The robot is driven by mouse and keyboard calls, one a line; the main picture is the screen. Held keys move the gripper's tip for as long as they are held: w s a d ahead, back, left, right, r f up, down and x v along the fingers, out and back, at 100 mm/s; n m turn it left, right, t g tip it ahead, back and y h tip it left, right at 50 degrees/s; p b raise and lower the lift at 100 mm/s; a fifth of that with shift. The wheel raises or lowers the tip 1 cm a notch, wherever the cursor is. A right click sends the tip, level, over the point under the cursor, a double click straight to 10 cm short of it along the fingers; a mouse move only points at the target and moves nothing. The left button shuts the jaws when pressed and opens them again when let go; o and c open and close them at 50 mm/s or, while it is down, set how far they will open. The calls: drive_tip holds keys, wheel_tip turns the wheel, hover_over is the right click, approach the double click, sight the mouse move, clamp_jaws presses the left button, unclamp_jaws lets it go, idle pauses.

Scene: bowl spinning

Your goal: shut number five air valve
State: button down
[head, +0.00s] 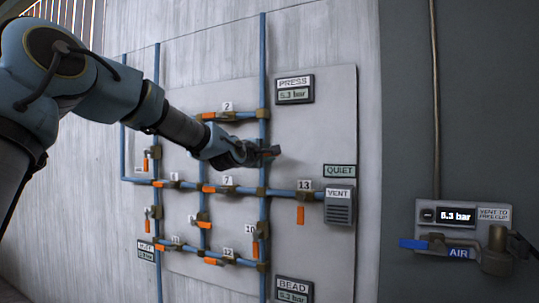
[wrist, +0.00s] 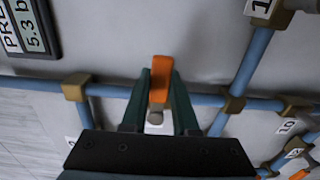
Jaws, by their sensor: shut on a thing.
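My gripper (wrist: 160,95) is shut on an orange valve handle (wrist: 160,75), with one dark finger on each side. In the wrist view the handle lies across the line of the blue pipe (wrist: 115,92). In the head view my gripper (head: 268,152) is at the right-hand vertical pipe (head: 263,60), between the junctions near labels 2 and 7. My gripper covers this valve's body, and its number label is not visible, so I cannot read whether it is number five. The handle is mostly hidden in the head view.
Several other orange-handled valves are on the wall panel (head: 310,130), including number 13 (head: 300,214) and number 2 (head: 218,116). The PRESS display (head: 294,95) reads 5.3 bar. A VENT box (head: 339,205) is at right. A blue AIR lever (head: 430,245) is on the grey wall.

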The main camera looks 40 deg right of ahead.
drive_tip(key=c, duration=0.7)
unclamp_jaws()
drive_tip(key=shift+a, duration=0.1)
drive_tip(key=shift+b+v, duration=1.15)
drive_tip(key=shift+v, duration=4.2)
drive_tip(key=shift+r, duration=0.1)
